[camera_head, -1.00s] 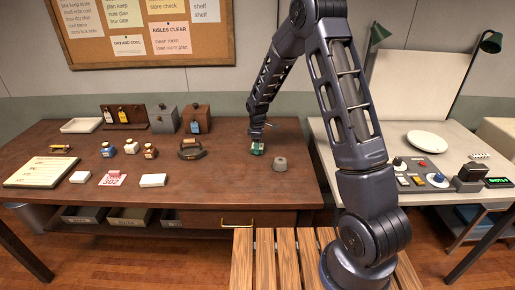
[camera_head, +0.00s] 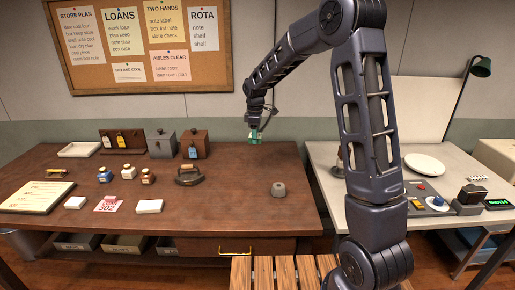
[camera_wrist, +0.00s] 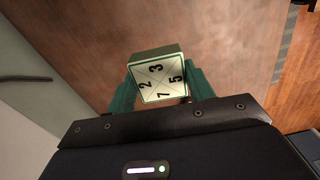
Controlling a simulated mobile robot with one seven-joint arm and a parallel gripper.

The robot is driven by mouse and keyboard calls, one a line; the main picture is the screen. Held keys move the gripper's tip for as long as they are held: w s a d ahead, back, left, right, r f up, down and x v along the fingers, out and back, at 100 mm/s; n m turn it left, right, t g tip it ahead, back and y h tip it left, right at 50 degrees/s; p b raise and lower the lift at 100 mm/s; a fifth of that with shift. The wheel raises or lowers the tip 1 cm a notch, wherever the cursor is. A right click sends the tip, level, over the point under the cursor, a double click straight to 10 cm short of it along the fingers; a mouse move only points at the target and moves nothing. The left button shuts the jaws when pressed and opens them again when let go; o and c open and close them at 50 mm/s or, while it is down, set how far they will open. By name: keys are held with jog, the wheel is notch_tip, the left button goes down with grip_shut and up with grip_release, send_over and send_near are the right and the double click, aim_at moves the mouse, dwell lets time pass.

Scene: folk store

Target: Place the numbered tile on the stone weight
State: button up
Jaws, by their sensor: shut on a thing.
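The numbered tile (camera_wrist: 160,82) is a square cream tile with a green edge, bearing the numbers 2, 3, 5 and 7. My gripper (camera_head: 255,136) is shut on it and holds it in the air above the rear right of the brown table. In the wrist view the tile sits between the two green fingers, its numbered face toward the camera. The stone weight (camera_head: 278,189) is a small grey block with a knob-like top, on the table at the right. The tile is above and behind it, apart from it. Nothing lies on the stone weight.
A dark flat iron (camera_head: 189,176) stands left of the stone weight. Several small bottles (camera_head: 105,176), white blocks (camera_head: 149,206) and a card marked 302 (camera_head: 107,205) lie farther left. Boxes (camera_head: 194,144) stand at the back. The table around the stone weight is clear.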

jog(key=shift+s+d+r, duration=0.2)
jog(key=shift+d+r, duration=0.05)
jog(key=shift+r, duration=0.15)
notch_tip(320, 180, up, 4)
jog(key=n, duration=0.1)
send_over(279, 185)
notch_tip(279, 185, down, 20)
jog(key=shift+s+r, duration=0.1)
dwell(0.4)
jog(key=o, duration=1)
jog(key=shift+o, duration=0.2)
